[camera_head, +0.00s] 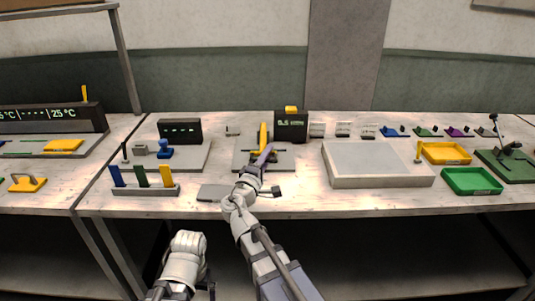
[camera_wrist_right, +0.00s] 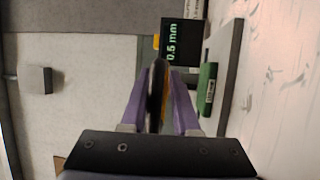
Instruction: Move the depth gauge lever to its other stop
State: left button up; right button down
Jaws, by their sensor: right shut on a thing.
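The depth gauge has a flat grey base (camera_head: 287,160) and a dark display box (camera_head: 291,128) with a yellow block on top. Its display (camera_wrist_right: 182,45) reads 0.5 mm in the right wrist view. A yellow lever (camera_head: 263,134) stands up from the base, left of the display. My right gripper (camera_head: 264,154) is at the lever with its purple fingers. In the right wrist view the fingers (camera_wrist_right: 158,95) are shut around the lever, which shows as a dark edge with yellow behind it (camera_wrist_right: 167,82). The fingers hide its grip point.
Left of the gauge are a station with a blue knob (camera_head: 165,150) and a rack (camera_head: 145,190) with coloured handles. A large pale block (camera_head: 375,162) stands to the right, with yellow (camera_head: 447,152) and green (camera_head: 470,180) trays beyond. A dark grey plate (camera_head: 215,192) lies in front.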

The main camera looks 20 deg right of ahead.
jog(key=r+g+p, duration=0.1)
jog(key=r+p, duration=0.2)
jog(key=p, duration=0.1)
jog(key=w+r+n+g+y+p, duration=0.1)
jog(key=r+p, duration=0.2)
jog(key=p, duration=0.2)
jog(key=w+r+y+p, duration=0.1)
jog(key=r+p, duration=0.1)
jog(key=p, duration=0.3)
jog(key=shift+d+r+g, duration=0.2)
jog(key=shift+r+g, duration=0.2)
jog(key=w+d+r+n+g+y+p, duration=0.1)
jog(key=w+r+p, duration=0.5)
jog(key=p, duration=0.6)
jog(key=w+d+r+n+g+y+p, duration=0.1)
jog(key=w+d+r+g+y+p, duration=0.1)
jog(key=w+r+g+p, duration=0.4)
jog(key=shift+w+d+r+n+y+p, duration=0.25)
jog(key=shift+w+d+p, duration=0.65)
jog(key=shift+w+p, duration=2.1)
jog(key=shift+s+p, duration=0.55)
jog(key=c, duration=0.8)
grip_release()
jog(key=shift+c, duration=0.2)
jog(key=shift+f, duration=0.1)
